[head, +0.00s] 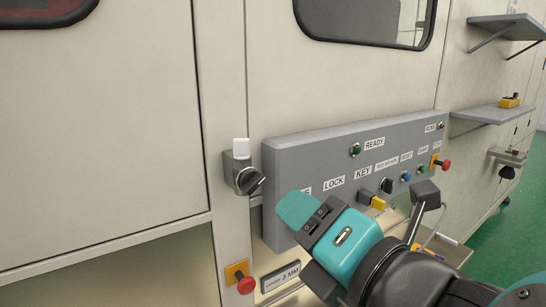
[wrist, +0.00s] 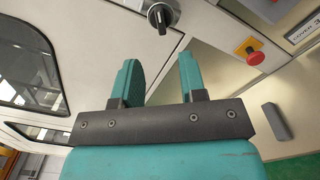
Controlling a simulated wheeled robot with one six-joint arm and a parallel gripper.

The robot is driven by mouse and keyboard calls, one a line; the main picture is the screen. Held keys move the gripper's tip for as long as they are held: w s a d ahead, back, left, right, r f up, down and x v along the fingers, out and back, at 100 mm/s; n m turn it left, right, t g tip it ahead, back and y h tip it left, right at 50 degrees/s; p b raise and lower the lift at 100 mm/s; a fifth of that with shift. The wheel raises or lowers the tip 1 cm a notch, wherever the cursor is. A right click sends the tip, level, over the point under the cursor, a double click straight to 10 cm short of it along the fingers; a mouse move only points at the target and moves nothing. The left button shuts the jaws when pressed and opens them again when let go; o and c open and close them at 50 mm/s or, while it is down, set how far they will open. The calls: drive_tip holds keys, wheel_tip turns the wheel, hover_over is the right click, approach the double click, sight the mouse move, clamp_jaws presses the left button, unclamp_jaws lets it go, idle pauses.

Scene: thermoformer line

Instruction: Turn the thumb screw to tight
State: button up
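The thumb screw appears to be the dark round knob (head: 249,181) with a raised grip bar, on the pale post left of the grey panel in the head view. Its bar is tilted, and a white-topped bracket (head: 240,150) sits just above it. In the wrist view the thumb screw (wrist: 160,15) is at the top edge, beyond the gap between the fingers and apart from them. My gripper (wrist: 158,68) is open and empty, with two teal fingers. In the head view my gripper (head: 297,210) is right of and below the knob; one finger is largely hidden.
The grey control panel (head: 290,160) carries labels, several buttons and a yellow-tagged key. A red button (head: 246,285) on an orange plate sits below the knob and also shows in the wrist view (wrist: 255,57). Shelves (head: 490,115) project from the wall at the right.

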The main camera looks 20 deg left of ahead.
sight(257, 186)
drive_tip(key=p+x, duration=0.7)
drive_tip(key=x, duration=0.2)
drive_tip(key=shift+w+a+r, duration=0.1)
drive_tip(key=shift+a, duration=0.1)
drive_tip(key=shift+w+a+f, duration=0.2)
drive_tip(key=shift+w+a, duration=0.15)
drive_tip(key=shift+a, duration=0.1)
clamp_jaws()
